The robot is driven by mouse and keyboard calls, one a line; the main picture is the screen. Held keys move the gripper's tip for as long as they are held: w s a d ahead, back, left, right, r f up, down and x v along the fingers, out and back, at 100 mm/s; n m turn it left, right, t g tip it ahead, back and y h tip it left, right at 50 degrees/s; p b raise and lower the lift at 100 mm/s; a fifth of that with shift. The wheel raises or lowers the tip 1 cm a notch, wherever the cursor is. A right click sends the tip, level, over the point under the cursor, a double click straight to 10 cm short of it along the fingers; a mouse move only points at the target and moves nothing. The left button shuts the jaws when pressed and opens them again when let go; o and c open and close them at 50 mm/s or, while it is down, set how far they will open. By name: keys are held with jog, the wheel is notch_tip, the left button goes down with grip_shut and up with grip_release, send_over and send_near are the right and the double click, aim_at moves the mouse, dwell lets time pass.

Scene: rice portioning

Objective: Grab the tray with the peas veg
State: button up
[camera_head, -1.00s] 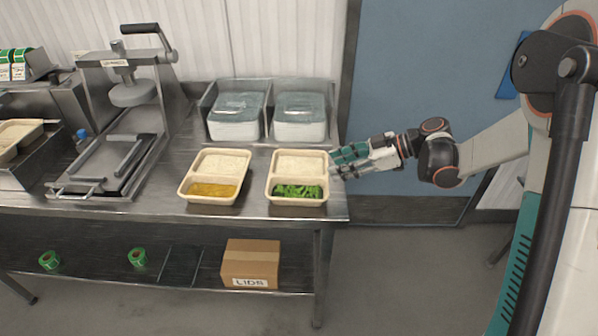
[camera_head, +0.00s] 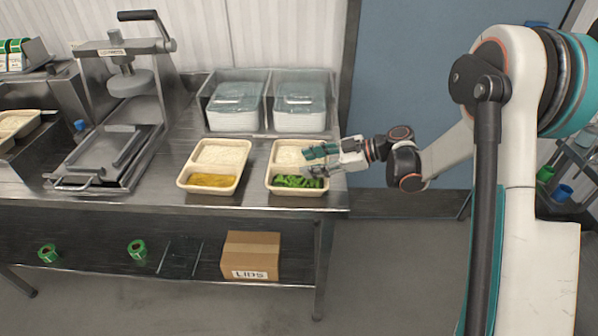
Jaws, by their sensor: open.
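The tray with the peas veg (camera_head: 271,187) stands on the steel table near its right end. It is cream, with white rice in the back compartment and green veg in the front one. My gripper (camera_head: 308,163) is open at the tray's right side. Its fingers reach over the right rim and hide part of the rice and the rim. I cannot tell whether they touch the tray. A similar tray (camera_head: 183,184) with rice and a yellow filling stands to the left, apart from it.
Two clear bins (camera_head: 236,106) with lidded white contents stand behind the trays. A sealing press (camera_head: 110,150) stands at the left. A cardboard box marked LIDS (camera_head: 251,254) and green rolls (camera_head: 137,250) lie on the lower shelf. Bare table shows in front of the trays.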

aim_at(293, 167)
jog(key=b+x, duration=0.2)
jog(key=x, duration=0.3)
jog(key=shift+s+a+f, duration=0.1)
jog(key=shift+s, duration=0.1)
grip_shut()
